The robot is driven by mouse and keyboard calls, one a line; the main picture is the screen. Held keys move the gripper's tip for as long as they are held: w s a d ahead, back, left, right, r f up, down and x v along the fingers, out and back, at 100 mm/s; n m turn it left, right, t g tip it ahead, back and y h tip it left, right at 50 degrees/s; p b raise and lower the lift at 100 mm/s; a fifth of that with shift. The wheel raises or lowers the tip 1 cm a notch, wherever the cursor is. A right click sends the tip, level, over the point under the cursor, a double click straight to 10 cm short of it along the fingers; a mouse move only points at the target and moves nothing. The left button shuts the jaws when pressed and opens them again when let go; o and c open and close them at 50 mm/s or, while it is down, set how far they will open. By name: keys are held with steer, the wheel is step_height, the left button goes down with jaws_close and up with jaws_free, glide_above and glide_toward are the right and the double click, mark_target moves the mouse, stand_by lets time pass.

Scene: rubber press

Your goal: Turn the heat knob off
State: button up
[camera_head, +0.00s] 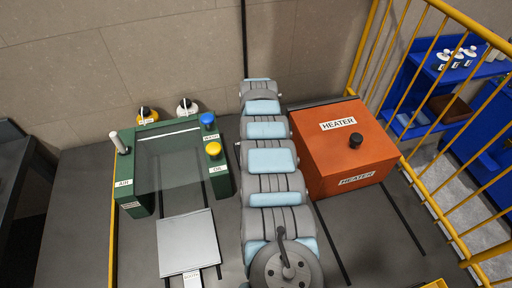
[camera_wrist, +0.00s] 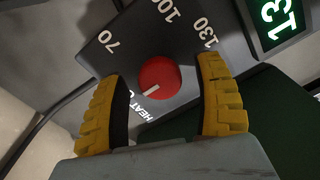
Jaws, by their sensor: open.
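The heat knob (camera_wrist: 159,77) is a round red dial on a dark grey panel, seen in the wrist view. Its white pointer mark faces lower left, toward the HEAT lettering and a partly hidden character beside it. The marks 70, 100 and 130 stand around the dial. My gripper (camera_wrist: 160,74) is open, with one yellow ridged finger on each side of the knob and visible gaps between. I cannot tell how far the fingertips are from the panel. In the head view I can make out neither the knob nor my gripper; my arm extends toward the wall.
A green lit display (camera_wrist: 278,15) sits right of the dial. In the head view, an orange heater box (camera_head: 335,165) with a black knob stands right of my arm. A green press frame (camera_head: 125,175) and a grey plate (camera_head: 188,243) are at left. A yellow railing (camera_head: 430,200) bounds the right.

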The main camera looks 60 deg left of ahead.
step_height(320, 180, up, 12)
stand_by(0.6)
stand_by(0.5)
